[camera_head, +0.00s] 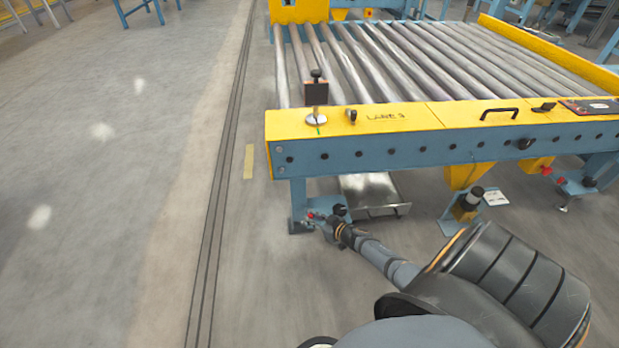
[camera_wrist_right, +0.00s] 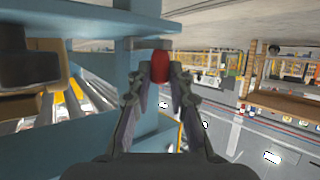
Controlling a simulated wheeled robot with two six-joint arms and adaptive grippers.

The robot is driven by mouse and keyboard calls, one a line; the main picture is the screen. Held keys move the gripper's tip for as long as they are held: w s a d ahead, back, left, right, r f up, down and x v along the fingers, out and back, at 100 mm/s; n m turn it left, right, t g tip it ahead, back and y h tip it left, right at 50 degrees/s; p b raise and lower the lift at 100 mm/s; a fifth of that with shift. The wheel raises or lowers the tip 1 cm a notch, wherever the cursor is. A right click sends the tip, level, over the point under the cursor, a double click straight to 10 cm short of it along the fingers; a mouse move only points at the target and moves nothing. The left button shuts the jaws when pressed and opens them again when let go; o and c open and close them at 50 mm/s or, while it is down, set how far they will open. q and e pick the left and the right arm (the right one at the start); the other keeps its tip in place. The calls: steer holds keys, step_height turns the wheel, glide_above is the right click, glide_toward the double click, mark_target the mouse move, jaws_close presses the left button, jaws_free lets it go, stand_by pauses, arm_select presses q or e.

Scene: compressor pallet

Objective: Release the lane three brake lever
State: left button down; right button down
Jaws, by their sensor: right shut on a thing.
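The conveyor marked LANE 3 has a yellow front rail (camera_head: 400,117) on a blue frame. A small lever with a red knob (camera_head: 310,215) sits low by the conveyor's near left leg (camera_head: 298,197). My right gripper (camera_head: 319,217) reaches down to it. In the right wrist view the red knob (camera_wrist_right: 160,66) is between the fingertips of my right gripper (camera_wrist_right: 161,76), which is shut on it. The lever's shaft and pivot are mostly hidden. My left gripper is not in view.
A metal tray (camera_head: 371,190) lies under the conveyor, right of the leg. A second red-knobbed lever (camera_head: 546,170) sits farther right. A black handle (camera_head: 498,113) and a dark panel (camera_head: 590,106) are on the rail. Open floor (camera_head: 110,220) extends left.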

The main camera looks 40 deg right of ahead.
steer(key=shift+d+r+n+y, duration=0.1)
steer(key=shift+d+n+y, duration=0.4)
steer(key=shift+n+y, duration=0.15)
steer(key=shift+s, duration=0.1)
steer(key=c, duration=1.5)
jaws_free()
steer(key=shift+c, duration=0.2)
steer(key=shift+o, duration=0.2)
steer(key=shift+s, duration=0.1)
steer(key=v, duration=1.1)
steer(key=shift+s+d+r, duration=0.2)
steer(key=shift+s+r, duration=0.05)
steer(key=shift+s, duration=0.05)
